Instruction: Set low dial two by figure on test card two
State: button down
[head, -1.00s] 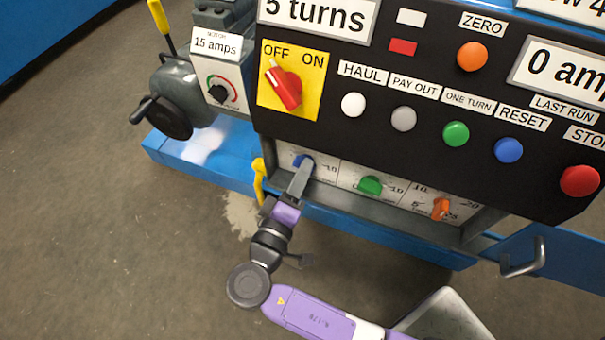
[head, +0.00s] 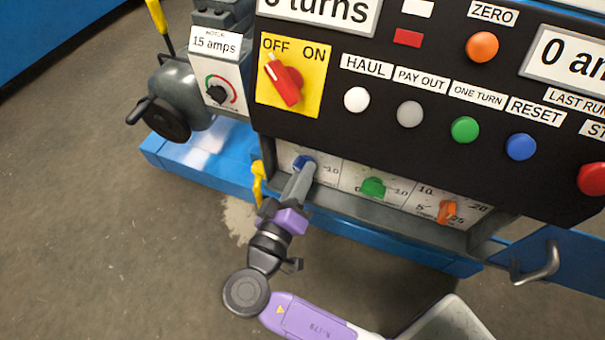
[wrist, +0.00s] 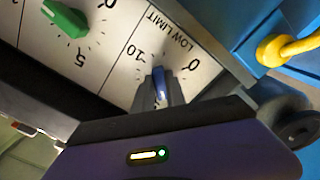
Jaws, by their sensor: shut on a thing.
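Three dials sit in a low white panel under the black console. The left one is the blue dial (head: 304,163), marked LOW LIMIT in the wrist view. My gripper (head: 302,178) reaches up to it from below, its fingers shut on the blue knob. In the wrist view the blue knob (wrist: 160,83) stands between the two fingertips (wrist: 160,92), with figures 0 and 10 visible beside it. The green dial (head: 372,188) is in the middle and the orange dial (head: 447,212) is at the right. No test card is in view.
Above the dials are a red OFF/ON switch (head: 284,80) and several push buttons, such as the white HAUL button (head: 356,99). A yellow hook-like part (head: 258,183) is close left of my gripper. A metal handle (head: 540,265) is at the lower right.

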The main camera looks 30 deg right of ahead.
jog(key=shift+f, duration=0.1)
jog(key=c, duration=1.4)
grip_release()
jog(key=shift+o, duration=0.2)
jog(key=p+v, duration=0.2)
jog(key=v, duration=0.6)
jog(key=shift+p, duration=0.3)
